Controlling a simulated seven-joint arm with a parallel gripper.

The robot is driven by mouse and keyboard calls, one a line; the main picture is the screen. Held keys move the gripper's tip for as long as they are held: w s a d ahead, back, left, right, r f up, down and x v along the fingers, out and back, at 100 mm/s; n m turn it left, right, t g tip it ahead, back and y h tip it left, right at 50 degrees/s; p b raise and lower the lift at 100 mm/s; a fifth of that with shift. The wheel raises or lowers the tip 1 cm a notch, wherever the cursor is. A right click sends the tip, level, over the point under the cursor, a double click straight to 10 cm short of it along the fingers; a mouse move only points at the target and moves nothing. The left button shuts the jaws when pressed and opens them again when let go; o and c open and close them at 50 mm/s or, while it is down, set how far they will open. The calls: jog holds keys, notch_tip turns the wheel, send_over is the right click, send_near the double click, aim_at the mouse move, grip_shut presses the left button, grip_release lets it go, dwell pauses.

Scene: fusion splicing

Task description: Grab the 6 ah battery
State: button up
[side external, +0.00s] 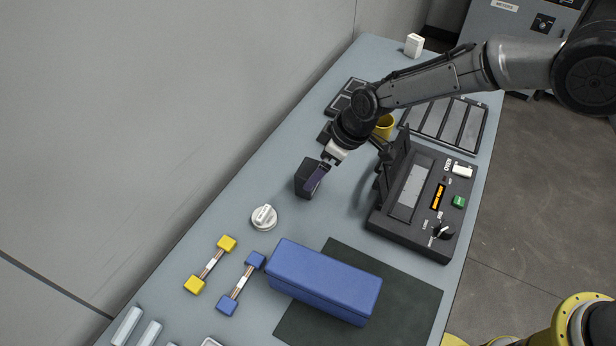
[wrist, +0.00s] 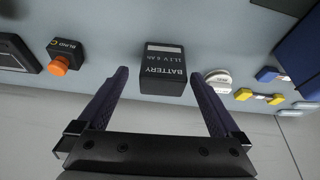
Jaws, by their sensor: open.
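The 6 Ah battery is a dark box (side external: 304,178) standing on the grey-blue table in the side view, partly hidden by my gripper. In the wrist view the battery (wrist: 163,70) shows the label "BATTERY 11.1V 6 AH", upside down, with a pale strip. My gripper (side external: 321,180) is at the battery in the side view. In the wrist view my gripper (wrist: 158,75) is open, with one purple finger toward each side of the battery and visible gaps between them. The battery is not held.
A white round knob (side external: 264,217) sits near the battery. A black splicer unit (side external: 415,200) stands to the right. A blue box (side external: 324,280) lies on a dark mat (side external: 415,312). The wrist view shows a black block with an orange button (wrist: 62,58). Yellow and blue connectors lie nearby.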

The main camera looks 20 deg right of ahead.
jog(key=x, duration=0.2)
jog(key=a+x, duration=0.1)
jog(key=x, duration=0.2)
jog(key=shift+w+r, duration=0.1)
jog(key=shift+r, duration=0.1)
grip_shut()
dwell(0.3)
